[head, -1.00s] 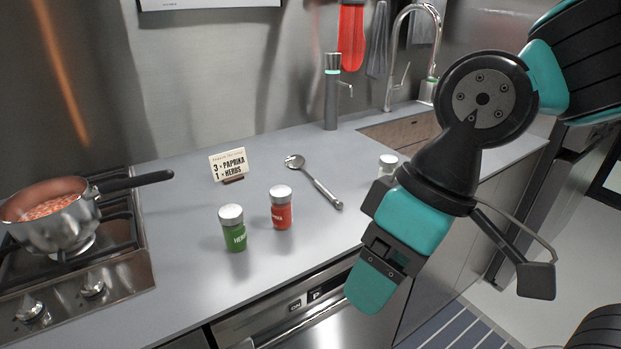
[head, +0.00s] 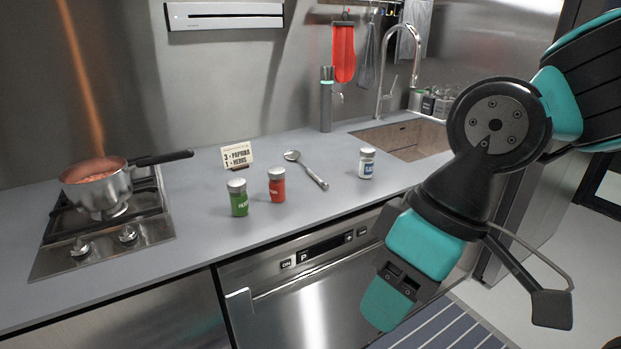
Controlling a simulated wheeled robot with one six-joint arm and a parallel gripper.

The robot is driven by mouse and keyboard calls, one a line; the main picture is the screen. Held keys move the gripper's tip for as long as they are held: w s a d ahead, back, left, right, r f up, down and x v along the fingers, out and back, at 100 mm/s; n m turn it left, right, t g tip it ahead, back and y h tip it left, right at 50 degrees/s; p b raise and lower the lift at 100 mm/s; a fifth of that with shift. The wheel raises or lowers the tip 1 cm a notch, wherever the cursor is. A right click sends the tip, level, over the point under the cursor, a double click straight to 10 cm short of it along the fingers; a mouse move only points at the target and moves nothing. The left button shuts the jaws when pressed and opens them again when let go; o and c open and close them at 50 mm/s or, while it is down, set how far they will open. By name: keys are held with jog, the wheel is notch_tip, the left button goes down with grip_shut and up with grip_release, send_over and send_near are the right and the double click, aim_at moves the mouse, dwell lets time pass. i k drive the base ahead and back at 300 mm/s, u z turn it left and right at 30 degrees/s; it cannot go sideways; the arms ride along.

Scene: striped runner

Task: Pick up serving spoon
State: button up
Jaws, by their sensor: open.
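The metal serving spoon (head: 308,171) lies on the grey counter (head: 215,263), its bowl toward the back wall and its handle slanting toward the front right. It lies between the red paprika jar and a white-and-blue jar. My gripper (head: 385,306) hangs in front of the counter, to the right of and nearer than the spoon, apart from it. It holds nothing that I can see. Its teal finger hides part of the appliance front; the gap between the fingers does not show clearly.
A red paprika jar (head: 277,186) and green herbs jar (head: 238,198) stand left of the spoon. A white-and-blue jar (head: 366,163) stands right of it. A card (head: 237,157) stands behind. A pan (head: 96,190) sits on the stove at left. A sink (head: 403,138) is at the right.

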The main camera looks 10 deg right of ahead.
aim_at(294, 155)
jog(key=z, duration=0.1)
jog(key=i, duration=1.15)
jog(key=u, duration=0.6)
